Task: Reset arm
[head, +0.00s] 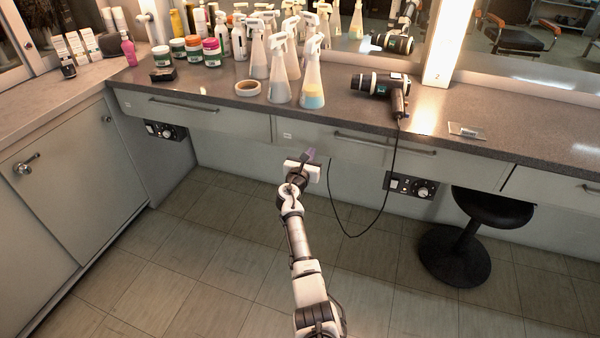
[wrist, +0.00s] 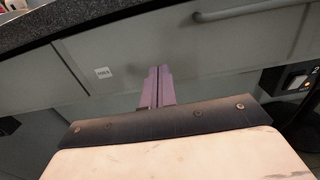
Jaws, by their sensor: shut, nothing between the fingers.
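My gripper (head: 310,154) is in front of the counter's drawer fronts, below the edge of the countertop. In the wrist view its two purple fingers (wrist: 158,86) are together with nothing between them. They point at the grey drawer front (wrist: 120,68); I cannot tell how wide the gap to it is. My arm reaches forward from the bottom of the head view, over the tiled floor.
The countertop (head: 340,112) carries several spray bottles (head: 312,82), a tape roll (head: 248,88), jars (head: 212,52) and a hair dryer (head: 378,85). The dryer's cord (head: 385,190) hangs in a loop right of my gripper. A black stool (head: 455,255) stands at right.

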